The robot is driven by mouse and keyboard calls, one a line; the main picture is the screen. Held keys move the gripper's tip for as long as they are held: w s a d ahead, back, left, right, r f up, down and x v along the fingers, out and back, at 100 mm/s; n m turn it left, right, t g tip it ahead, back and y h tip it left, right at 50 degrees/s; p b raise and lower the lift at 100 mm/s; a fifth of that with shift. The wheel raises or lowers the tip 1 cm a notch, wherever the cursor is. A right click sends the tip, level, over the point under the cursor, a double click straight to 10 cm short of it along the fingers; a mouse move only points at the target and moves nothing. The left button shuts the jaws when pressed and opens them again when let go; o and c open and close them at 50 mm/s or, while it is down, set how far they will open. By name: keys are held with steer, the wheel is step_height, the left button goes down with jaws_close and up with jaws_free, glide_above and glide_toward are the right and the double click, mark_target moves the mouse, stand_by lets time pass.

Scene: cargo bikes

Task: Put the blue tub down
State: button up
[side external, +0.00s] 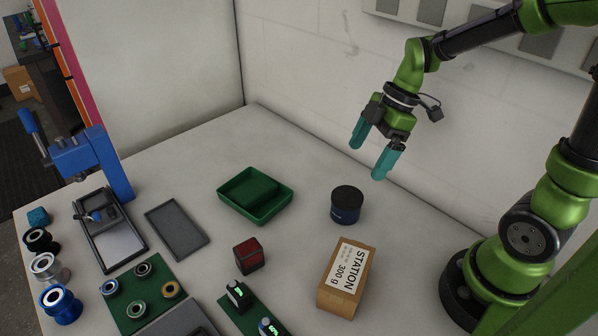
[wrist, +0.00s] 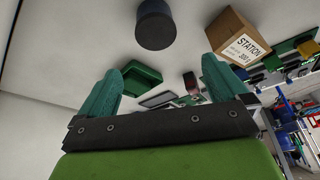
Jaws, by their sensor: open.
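A dark blue tub with a black lid (side external: 346,205) stands upright on the white table. In the wrist view the tub (wrist: 155,25) is at the top, beyond the fingertips and not between them. My gripper (side external: 369,154) is open and empty, with its teal fingers spread apart. It hangs in the air above and a little to the right of the tub, not touching it. In the wrist view the two fingers of my gripper (wrist: 168,88) show wide apart with nothing held.
A cardboard box marked STATION (side external: 345,280) stands in front of the tub. A green tray (side external: 284,206) lies to the left, with a red-black block (side external: 249,256) nearer the front. A grey tray (side external: 177,230) and blue press (side external: 95,160) are further left. The table behind the tub is clear.

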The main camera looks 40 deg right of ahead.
steer(key=s+a+r+m+t+h, duration=0.1)
steer(key=s+a+r+m+t, duration=0.2)
steer(key=m, duration=1.3)
steer(key=s+r+t, duration=0.2)
steer(key=s+r, duration=0.2)
steer(key=r, duration=0.2)
steer(key=shift+a+r+m+h, duration=0.15)
steer(key=shift+r+m+h, duration=0.15)
steer(key=shift+h, duration=0.1)
